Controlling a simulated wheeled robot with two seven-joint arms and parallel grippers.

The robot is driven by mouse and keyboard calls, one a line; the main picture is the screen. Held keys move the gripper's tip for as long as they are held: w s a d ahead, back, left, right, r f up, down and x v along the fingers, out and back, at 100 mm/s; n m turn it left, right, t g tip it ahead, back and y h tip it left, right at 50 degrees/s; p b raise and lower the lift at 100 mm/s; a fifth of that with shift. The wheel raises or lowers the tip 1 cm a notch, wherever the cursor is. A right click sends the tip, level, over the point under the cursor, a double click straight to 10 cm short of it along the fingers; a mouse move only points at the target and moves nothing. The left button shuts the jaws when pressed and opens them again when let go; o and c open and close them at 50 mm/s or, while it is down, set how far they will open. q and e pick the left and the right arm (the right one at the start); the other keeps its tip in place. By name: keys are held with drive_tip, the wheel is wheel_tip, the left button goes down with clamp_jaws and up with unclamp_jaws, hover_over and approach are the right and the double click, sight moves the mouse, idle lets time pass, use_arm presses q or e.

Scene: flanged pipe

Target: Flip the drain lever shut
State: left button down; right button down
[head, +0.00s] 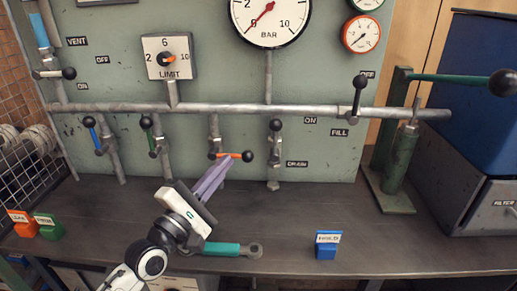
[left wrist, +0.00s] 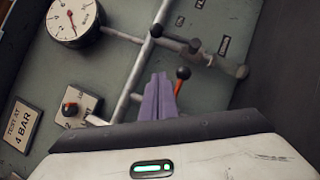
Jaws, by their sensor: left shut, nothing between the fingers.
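The drain lever (head: 275,126) has a black ball knob and stands upright along its vertical pipe in the head view, beside the label that seems to read DRAIN (head: 297,163). Its black knob also shows in the left wrist view (left wrist: 156,31). My left gripper (head: 226,161) has pale purple fingers, shut with nothing between them. The fingertips are left of and below the drain lever, close to an orange lever (head: 230,155) on the neighbouring pipe. In the left wrist view the fingers (left wrist: 158,80) lie beside that orange lever (left wrist: 180,82); contact cannot be told. My right gripper is out of view.
A horizontal pipe (head: 225,108) crosses the green panel. Blue (head: 92,133) and green (head: 150,135) levers hang to the left; the fill lever (head: 358,92) is to the right. A teal-handled tool (head: 222,249) and a blue block (head: 326,252) lie on the bench. A green pump (head: 400,160) stands at right.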

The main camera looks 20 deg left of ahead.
sight(247, 151)
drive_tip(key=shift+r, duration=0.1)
use_arm(q)
drive_tip(key=b+x, duration=0.1)
drive_tip(key=x, duration=0.8)
drive_tip(key=shift+x, duration=0.75)
drive_tip(key=d, duration=0.1)
drive_tip(key=d+r, duration=0.1)
drive_tip(key=d, duration=0.1)
drive_tip(key=shift+s+r, duration=0.3)
drive_tip(key=shift+s, duration=0.05)
drive_tip(key=shift+d+r, duration=0.1)
drive_tip(key=shift+d, duration=0.1)
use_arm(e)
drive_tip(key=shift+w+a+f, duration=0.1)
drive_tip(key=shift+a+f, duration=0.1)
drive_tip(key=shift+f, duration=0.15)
